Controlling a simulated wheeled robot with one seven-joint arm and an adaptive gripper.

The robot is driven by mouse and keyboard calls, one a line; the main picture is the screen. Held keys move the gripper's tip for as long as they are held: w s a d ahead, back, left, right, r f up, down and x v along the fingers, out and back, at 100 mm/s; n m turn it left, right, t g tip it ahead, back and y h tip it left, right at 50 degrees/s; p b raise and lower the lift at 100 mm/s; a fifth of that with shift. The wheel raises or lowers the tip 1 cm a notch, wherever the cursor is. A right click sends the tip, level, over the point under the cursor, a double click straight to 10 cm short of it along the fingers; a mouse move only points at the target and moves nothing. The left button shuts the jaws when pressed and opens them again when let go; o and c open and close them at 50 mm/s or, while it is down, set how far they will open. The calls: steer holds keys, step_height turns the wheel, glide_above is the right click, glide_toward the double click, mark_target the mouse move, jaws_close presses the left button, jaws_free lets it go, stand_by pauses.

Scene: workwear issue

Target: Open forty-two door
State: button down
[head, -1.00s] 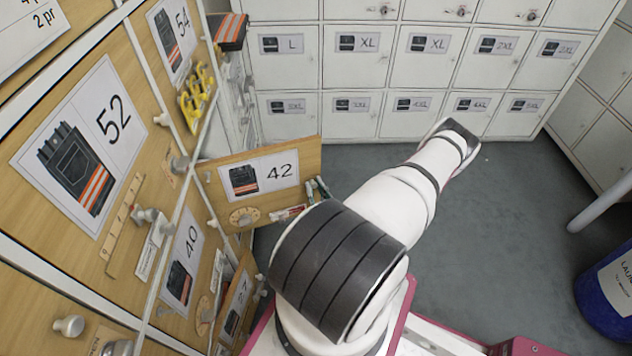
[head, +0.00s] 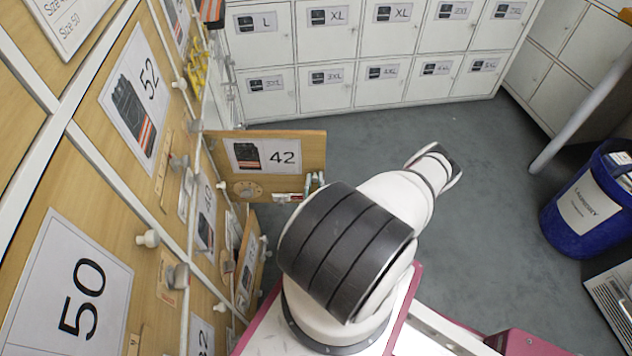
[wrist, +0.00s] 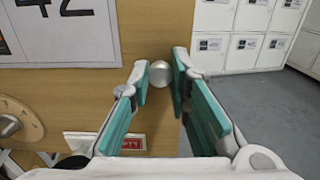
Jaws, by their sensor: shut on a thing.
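The forty-two door (head: 222,160) is a wooden panel with a white "42" card, standing swung out from the left-hand locker wall. In the wrist view, the same door (wrist: 150,25) fills the upper left. Its round metal knob (wrist: 160,73) sits near the door's free edge. My gripper (wrist: 159,70) has its teal-padded fingers on either side of the knob and is shut on it. In the head view, my gripper (head: 315,181) shows only in part at the door's lower right corner, behind my arm.
Wooden locker doors with knobs, such as fifty (head: 110,275) and fifty-two (head: 112,60), line the left. Another door (head: 247,265) stands ajar below. White lockers (head: 330,50) close off the back. A blue laundry bin (head: 565,235) stands at right. Grey floor between is clear.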

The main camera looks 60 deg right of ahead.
mark_target(316, 151)
steer(key=shift+s, duration=0.15)
steer(key=c, duration=1.5)
jaws_free()
steer(key=shift+o, duration=0.2)
step_height(316, 151, up, 10)
